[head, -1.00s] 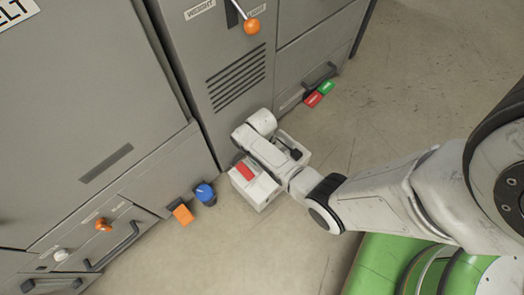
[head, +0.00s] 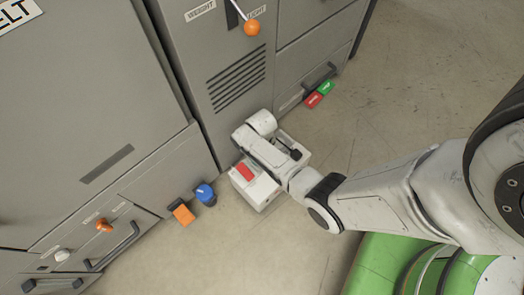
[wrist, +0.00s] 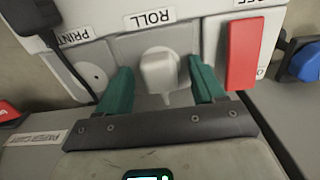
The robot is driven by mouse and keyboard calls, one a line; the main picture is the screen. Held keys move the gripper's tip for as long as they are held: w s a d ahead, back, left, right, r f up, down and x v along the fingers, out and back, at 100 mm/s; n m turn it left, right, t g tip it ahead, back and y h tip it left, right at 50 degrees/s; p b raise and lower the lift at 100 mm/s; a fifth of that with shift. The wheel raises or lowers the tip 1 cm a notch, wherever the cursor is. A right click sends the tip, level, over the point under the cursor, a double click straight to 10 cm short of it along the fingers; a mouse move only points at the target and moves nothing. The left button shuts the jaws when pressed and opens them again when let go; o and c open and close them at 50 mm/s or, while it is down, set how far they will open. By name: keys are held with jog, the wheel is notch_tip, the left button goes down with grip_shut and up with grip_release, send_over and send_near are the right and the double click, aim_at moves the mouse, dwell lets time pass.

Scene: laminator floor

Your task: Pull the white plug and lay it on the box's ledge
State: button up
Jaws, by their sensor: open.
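The white plug (wrist: 160,72) sits in the box's face under the ROLL label in the wrist view. My gripper (wrist: 160,82) is open, with one green finger on each side of the plug; a small gap shows on both sides, and I cannot tell whether either finger touches it. The white box (head: 256,190) stands on the floor by the grey cabinet in the head view, and my arm covers much of it. The box's ledge is hard to make out. In the head view the plug and fingers are hidden.
A blue knob (head: 205,194) and an orange block (head: 183,214) are left of the box. Open floor (head: 420,80) lies to the right.

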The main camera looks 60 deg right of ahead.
jog(key=shift+c, duration=0.4)
grip_shut()
dwell(0.7)
jog(key=shift+r, duration=0.1)
jog(key=shift+r+p, duration=2.9)
jog(key=shift+p, duration=0.25)
